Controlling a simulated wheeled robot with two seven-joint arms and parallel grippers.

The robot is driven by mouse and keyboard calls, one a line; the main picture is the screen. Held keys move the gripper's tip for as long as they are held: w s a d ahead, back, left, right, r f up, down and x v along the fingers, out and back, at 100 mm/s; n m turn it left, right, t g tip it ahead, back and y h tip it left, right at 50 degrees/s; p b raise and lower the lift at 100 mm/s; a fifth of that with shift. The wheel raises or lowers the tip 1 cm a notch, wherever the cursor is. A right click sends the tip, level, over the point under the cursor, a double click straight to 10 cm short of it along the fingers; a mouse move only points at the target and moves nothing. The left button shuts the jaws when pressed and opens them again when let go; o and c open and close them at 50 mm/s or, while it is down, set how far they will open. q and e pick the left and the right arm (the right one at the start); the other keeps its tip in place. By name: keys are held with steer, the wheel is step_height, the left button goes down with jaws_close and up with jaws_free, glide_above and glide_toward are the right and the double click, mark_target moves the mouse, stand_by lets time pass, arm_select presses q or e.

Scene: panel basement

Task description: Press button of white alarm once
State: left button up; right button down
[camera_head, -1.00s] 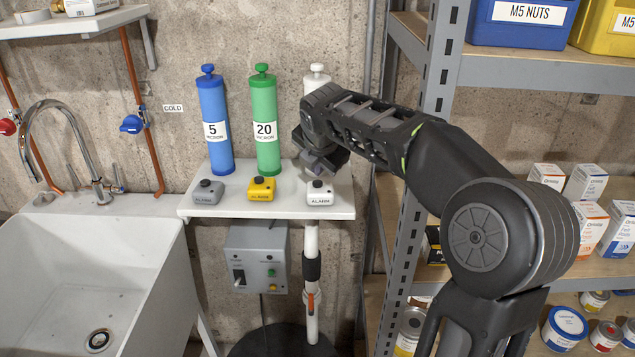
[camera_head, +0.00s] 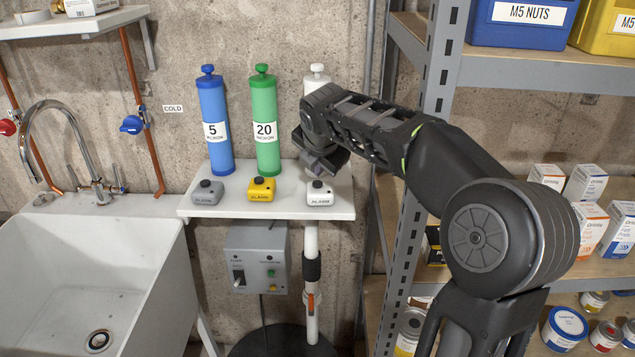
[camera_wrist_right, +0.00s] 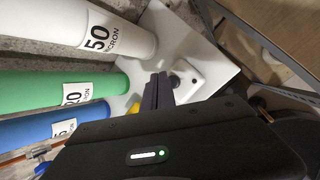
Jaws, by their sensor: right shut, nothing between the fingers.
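The white alarm (camera_head: 320,198) is a small box with a dark top button, standing at the right end of the white shelf (camera_head: 262,212). It also shows in the right wrist view (camera_wrist_right: 190,84), close to my fingers. My right gripper (camera_head: 322,168) is shut and empty, just above and behind the white alarm in the head view. Its dark fingers (camera_wrist_right: 158,92) show close together in the right wrist view. A small gap seems to lie between fingers and button, but contact is hard to judge. My left gripper is out of view.
A yellow alarm (camera_head: 261,190) and a grey alarm (camera_head: 208,193) stand to the left on the shelf. Blue (camera_head: 214,120), green (camera_head: 264,120) and white (camera_wrist_right: 80,25) cylinders stand behind. A metal rack (camera_head: 425,130) is at right, a sink (camera_head: 90,270) at left.

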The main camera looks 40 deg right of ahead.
mark_target(318, 184)
steer(key=shift+f, duration=0.15)
stand_by(0.4)
steer(key=shift+f, duration=0.3)
steer(key=shift+f+b, duration=0.4)
steer(key=shift+f, duration=0.05)
stand_by(0.9)
steer(key=shift+r+p, duration=0.85)
steer(key=shift+r, duration=0.05)
step_height(318, 184, up, 5)
steer(key=p, duration=0.4)
steer(key=shift+p, duration=0.35)
stand_by(0.6)
